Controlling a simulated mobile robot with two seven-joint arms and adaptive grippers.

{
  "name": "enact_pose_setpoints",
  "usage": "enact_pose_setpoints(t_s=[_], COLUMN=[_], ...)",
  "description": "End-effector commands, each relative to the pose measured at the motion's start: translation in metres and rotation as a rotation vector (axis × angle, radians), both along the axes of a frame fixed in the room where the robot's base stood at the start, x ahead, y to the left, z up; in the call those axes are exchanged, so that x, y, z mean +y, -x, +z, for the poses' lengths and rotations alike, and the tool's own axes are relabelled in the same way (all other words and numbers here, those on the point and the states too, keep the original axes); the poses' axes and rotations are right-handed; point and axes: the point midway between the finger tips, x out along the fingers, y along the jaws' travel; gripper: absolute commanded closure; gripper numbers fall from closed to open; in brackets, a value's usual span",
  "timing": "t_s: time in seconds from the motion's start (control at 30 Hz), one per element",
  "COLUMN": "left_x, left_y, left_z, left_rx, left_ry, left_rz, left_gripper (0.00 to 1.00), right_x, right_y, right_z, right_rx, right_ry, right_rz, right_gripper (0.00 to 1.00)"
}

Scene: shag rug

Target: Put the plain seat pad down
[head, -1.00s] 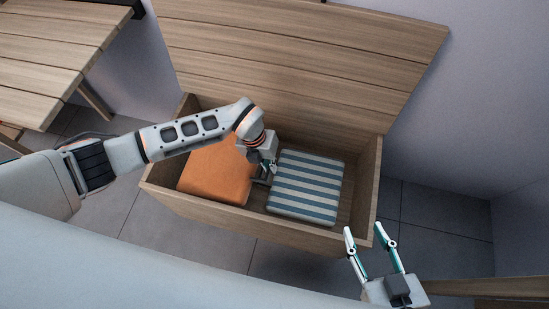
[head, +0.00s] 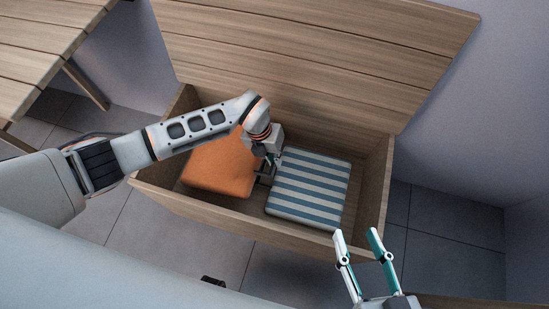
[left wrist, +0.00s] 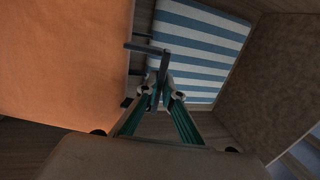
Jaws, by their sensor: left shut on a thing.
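The plain orange seat pad (head: 219,170) lies in the left part of an open wooden chest (head: 190,211). A blue-and-white striped pad (head: 308,188) lies to its right in the chest. My left gripper (head: 266,174) is down in the gap between the pads, shut at the orange pad's right edge. In the left wrist view its fingertips (left wrist: 155,72) are close together, with the orange pad (left wrist: 60,60) at left and the striped pad (left wrist: 195,50) beyond. The exact grip is hard to see. My right gripper (head: 356,234) is open and empty, outside the chest's front right corner.
The chest's raised lid (head: 320,55) leans back behind it. A slatted wooden table (head: 40,45) stands at the upper left. A wall (head: 470,130) is to the right. Grey floor tiles (head: 430,225) are clear right of the chest. Bare chest floor shows right of the striped pad.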

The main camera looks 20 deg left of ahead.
Motion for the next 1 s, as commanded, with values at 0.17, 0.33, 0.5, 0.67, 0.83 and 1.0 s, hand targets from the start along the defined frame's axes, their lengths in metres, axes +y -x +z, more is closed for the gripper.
enact_pose_setpoints(t_s=[0.17, 0.33, 0.5, 0.67, 0.83, 1.0], left_x=[0.000, 0.000, 0.000, 0.000, 0.000, 0.000], left_y=[0.000, 0.000, 0.000, 0.000, 0.000, 0.000], left_z=[-0.004, -0.009, -0.012, -0.012, -0.012, -0.010], left_rx=[0.000, 0.000, -0.001, 0.000, 0.000, 0.000], left_ry=[0.000, -0.001, -0.001, -0.001, 0.000, 0.000], left_rz=[0.000, 0.001, 0.000, 0.000, 0.000, 0.000], left_gripper=[1.00, 1.00, 1.00, 0.77, 0.77, 0.77], right_x=[-0.001, -0.002, -0.001, -0.002, -0.002, -0.002], right_y=[0.000, 0.000, 0.001, 0.001, 0.001, 0.001], right_z=[-0.001, -0.002, -0.002, -0.002, -0.002, -0.002], right_rx=[0.002, 0.005, 0.006, 0.006, 0.006, 0.005], right_ry=[0.002, 0.001, -0.001, -0.001, -0.001, 0.000], right_rz=[-0.004, -0.005, -0.006, -0.006, -0.005, -0.005], right_gripper=[0.60, 0.60, 0.60, 0.60, 0.60, 0.60])
